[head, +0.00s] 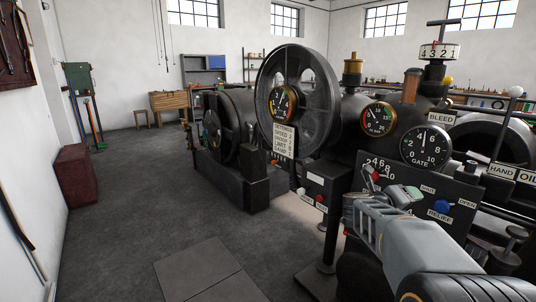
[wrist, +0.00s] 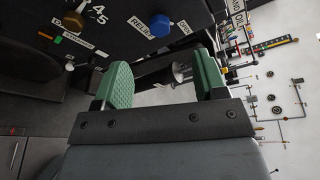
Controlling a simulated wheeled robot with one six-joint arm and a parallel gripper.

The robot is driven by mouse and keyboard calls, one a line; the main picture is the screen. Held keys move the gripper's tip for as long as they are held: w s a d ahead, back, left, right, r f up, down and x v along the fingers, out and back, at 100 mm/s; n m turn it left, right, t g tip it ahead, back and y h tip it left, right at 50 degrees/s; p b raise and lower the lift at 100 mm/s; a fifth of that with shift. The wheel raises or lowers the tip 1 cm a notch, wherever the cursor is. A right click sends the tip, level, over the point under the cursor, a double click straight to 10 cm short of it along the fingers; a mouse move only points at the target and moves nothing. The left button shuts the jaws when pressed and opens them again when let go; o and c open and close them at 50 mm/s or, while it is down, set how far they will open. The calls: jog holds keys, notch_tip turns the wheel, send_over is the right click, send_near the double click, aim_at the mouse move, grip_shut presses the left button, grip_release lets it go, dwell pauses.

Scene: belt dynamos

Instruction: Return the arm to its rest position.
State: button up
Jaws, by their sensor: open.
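My gripper (head: 398,194) shows in the lower right of the head view, at the end of my grey arm, in front of the dark machine panel (head: 398,180). In the wrist view my gripper (wrist: 165,82) has its two green pads wide apart with nothing held between them. A blue knob labelled RELIEF (head: 442,207) is on the panel just right of the gripper in the head view. It also shows in the wrist view as a blue knob (wrist: 160,25) beyond the pads. I cannot tell how far the fingers are from the panel.
Close by are a GATE dial (head: 426,146), smaller gauges, a large flywheel (head: 293,97) and a small box with knobs (head: 324,192). A red cabinet (head: 75,176) stands at the left wall. The grey floor (head: 140,200) between is clear.

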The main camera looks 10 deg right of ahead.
jog(key=w+a+r+n+t+y+p, duration=0.5)
jog(key=a+r+n+t+y+p, duration=0.35)
jog(key=a+r+n, duration=0.45)
jog(key=s+a+r+n+y+p, duration=0.1)
jog(key=s+a+n+y+p, duration=0.3)
jog(key=a+n+p, duration=0.55)
jog(key=s+a+f+n+g+y+p, duration=0.1)
jog(key=s+a+n+g+y+p, duration=0.2)
jog(key=s+n+g+p, duration=0.6)
jog(key=s+n+g, duration=0.1)
jog(key=s+n, duration=0.4)
jog(key=s, duration=0.1)
jog(key=shift+s+n, duration=0.35)
